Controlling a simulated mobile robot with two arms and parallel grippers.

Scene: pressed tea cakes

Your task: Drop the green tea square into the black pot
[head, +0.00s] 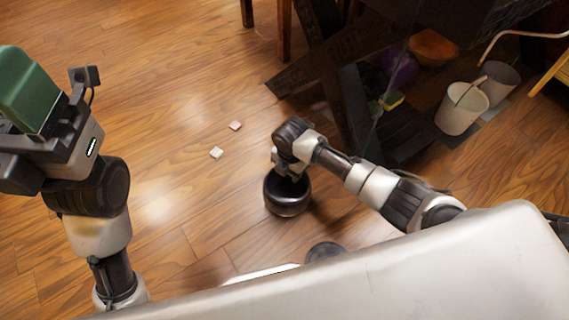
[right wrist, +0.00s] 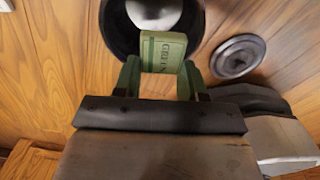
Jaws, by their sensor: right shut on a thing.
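The black pot (head: 287,203) stands upright on the wooden floor, open at the top. My right gripper (head: 285,174) is low over its mouth. In the right wrist view, my right gripper (right wrist: 160,78) is shut on the green tea square (right wrist: 164,50), which carries dark lettering. The square overlaps the mouth of the pot (right wrist: 119,28) in that view; its height above the rim is hard to tell. The head view hides the square. My left gripper (head: 35,110) is at the left edge, partly cut off; its opening is unclear.
A dark round lid-like disc (right wrist: 238,57) lies beside the pot. A white square (head: 216,153) and a pinkish square (head: 235,125) lie on the floor behind it. A dark table frame (head: 335,55) and a white bucket (head: 461,108) stand at the right. Floor left of the pot is clear.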

